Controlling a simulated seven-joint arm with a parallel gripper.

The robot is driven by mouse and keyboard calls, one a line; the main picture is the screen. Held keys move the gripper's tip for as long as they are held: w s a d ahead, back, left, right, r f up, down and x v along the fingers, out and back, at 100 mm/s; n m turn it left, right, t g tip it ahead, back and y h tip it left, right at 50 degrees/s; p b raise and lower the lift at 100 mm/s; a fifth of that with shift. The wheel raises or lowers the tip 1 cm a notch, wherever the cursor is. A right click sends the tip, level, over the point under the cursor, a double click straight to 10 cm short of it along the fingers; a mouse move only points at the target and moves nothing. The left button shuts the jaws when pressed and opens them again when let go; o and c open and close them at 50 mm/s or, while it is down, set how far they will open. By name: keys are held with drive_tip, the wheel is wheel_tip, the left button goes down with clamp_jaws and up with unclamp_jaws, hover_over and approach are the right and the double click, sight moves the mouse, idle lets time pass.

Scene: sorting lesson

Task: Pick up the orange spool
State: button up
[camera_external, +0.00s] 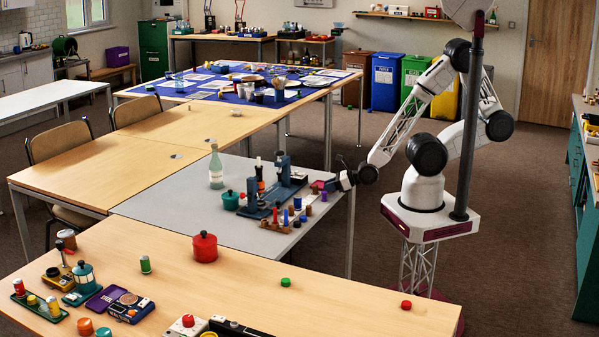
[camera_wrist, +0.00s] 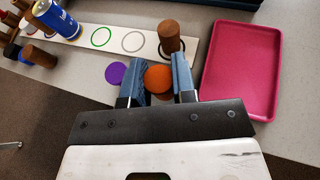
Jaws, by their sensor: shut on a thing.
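My gripper (camera_wrist: 157,80) is shut on the orange spool (camera_wrist: 159,78) in the wrist view, with one blue finger on each side of it. I see the spool's round orange end; its lower part is hidden between the fingers. In the external view my gripper (camera_external: 333,185) is at the right edge of the grey table, and I cannot make out the spool there. Whether the spool touches the table is unclear.
A purple disc-topped piece (camera_wrist: 117,74) is just left of my gripper. A pink tray (camera_wrist: 245,62) lies to the right. A blue can (camera_wrist: 56,19) is far left.

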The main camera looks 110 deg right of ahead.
wheel_tip(320, 180, up, 8)
drive_tip(key=shift+r, duration=0.2)
